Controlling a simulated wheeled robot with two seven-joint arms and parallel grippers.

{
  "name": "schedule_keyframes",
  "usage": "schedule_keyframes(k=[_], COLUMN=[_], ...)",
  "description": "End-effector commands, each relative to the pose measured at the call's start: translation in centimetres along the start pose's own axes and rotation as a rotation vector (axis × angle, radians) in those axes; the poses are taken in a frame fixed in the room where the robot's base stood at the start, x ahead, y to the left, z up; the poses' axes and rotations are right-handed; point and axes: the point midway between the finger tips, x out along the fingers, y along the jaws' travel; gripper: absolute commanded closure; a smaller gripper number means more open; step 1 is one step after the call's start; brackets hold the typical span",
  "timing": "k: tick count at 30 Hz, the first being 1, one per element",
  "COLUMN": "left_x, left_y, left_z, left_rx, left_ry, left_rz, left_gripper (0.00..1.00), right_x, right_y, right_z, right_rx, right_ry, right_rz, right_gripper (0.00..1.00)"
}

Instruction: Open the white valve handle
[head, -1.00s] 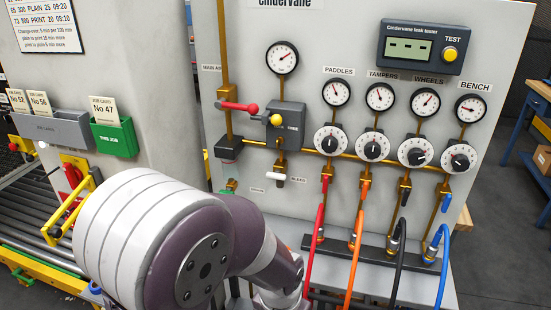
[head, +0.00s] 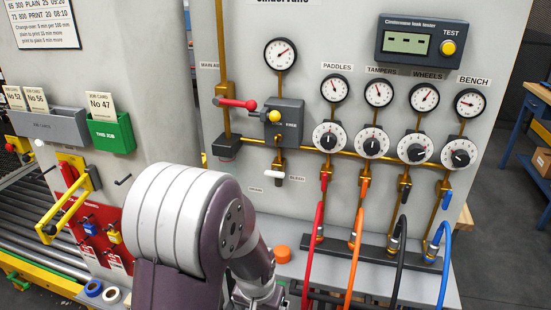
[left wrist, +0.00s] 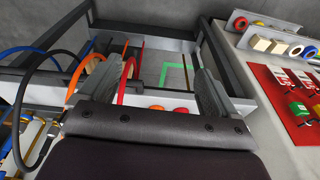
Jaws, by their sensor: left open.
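The white valve handle (head: 272,174) is a short, roughly horizontal lever on a small brass valve low on the grey panel, beside a small label that seems to read BLEED. My left arm rises in front of the panel's lower left, below the handle; its gripper is hidden in the head view. In the left wrist view my left gripper (left wrist: 165,70) is open, with its two dark fingers apart. Nothing is held between them, and a grey tray with a green corner mark lies beyond. The white handle does not show there. My right gripper is not in view.
A red lever (head: 238,103) and a grey regulator block with a yellow knob (head: 274,116) sit above the handle. Red, orange, black and blue hoses (head: 318,230) hang to its right. A yellow bar handle (head: 62,208) projects at left. An orange cap (head: 282,254) lies on the ledge.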

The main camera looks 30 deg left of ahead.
Motion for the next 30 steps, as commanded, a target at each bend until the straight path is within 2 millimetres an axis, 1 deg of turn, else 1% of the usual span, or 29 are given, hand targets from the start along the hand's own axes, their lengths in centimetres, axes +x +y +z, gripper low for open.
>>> schedule_keyframes(k=[1, 2, 3, 4, 5, 6, 8, 9, 12, 13, 15, 17, 20, 24, 27, 30], left_x=[3.8, 4.7, 5.4, 5.5, 5.3, 4.4, 2.1, 0.1, -4.1, -4.9, -5.6, -5.8, -5.4, -4.8, -4.3, -3.9], left_y=[-2.7, -4.2, -6.0, -7.3, -8.3, -9.4, -10.1, -9.9, -9.3, -9.2, -9.0, -9.0, -9.0, -9.2, -9.3, -9.4], left_z=[-3.8, -6.4, -9.8, -12.3, -14.5, -17.2, -20.7, -22.5, -25.0, -25.3, -25.7, -26.3, -28.3, -32.1, -34.3, -36.0], left_rx=[-0.056, -0.078, -0.097, -0.108, -0.112, -0.111, -0.094, -0.077, -0.045, -0.041, -0.040, -0.042, -0.042, -0.042, -0.043, -0.043], left_ry=[0.141, 0.246, 0.391, 0.503, 0.613, 0.760, 0.964, 1.085, 1.300, 1.337, 1.377, 1.388, 1.386, 1.385, 1.385, 1.385], left_rz=[-0.024, -0.038, -0.055, -0.065, -0.074, -0.080, -0.077, -0.067, -0.041, -0.035, -0.026, -0.022, -0.021, -0.021, -0.022, -0.023], left_gripper=[0.08, 0.08, 0.08, 0.08, 0.08, 0.08, 0.08, 0.08, 0.08, 0.08, 0.08, 0.08, 0.08, 0.08, 0.08, 0.08], right_x=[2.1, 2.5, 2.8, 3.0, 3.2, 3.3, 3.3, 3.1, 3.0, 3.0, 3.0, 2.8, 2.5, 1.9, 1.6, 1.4], right_y=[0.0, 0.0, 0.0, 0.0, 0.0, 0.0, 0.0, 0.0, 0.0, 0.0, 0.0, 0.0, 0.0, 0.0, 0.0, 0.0], right_z=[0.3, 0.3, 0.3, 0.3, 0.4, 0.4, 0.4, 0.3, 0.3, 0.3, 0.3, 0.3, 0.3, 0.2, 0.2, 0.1], right_rx=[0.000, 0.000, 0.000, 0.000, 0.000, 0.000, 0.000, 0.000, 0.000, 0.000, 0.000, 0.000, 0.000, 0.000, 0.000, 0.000], right_ry=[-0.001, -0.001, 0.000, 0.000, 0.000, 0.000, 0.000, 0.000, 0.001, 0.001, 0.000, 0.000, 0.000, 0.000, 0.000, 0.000], right_rz=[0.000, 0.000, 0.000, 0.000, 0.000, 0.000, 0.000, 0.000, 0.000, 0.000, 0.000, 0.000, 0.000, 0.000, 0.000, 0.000], right_gripper=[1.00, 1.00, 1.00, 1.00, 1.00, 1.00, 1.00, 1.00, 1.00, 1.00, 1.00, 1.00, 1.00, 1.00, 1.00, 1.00])
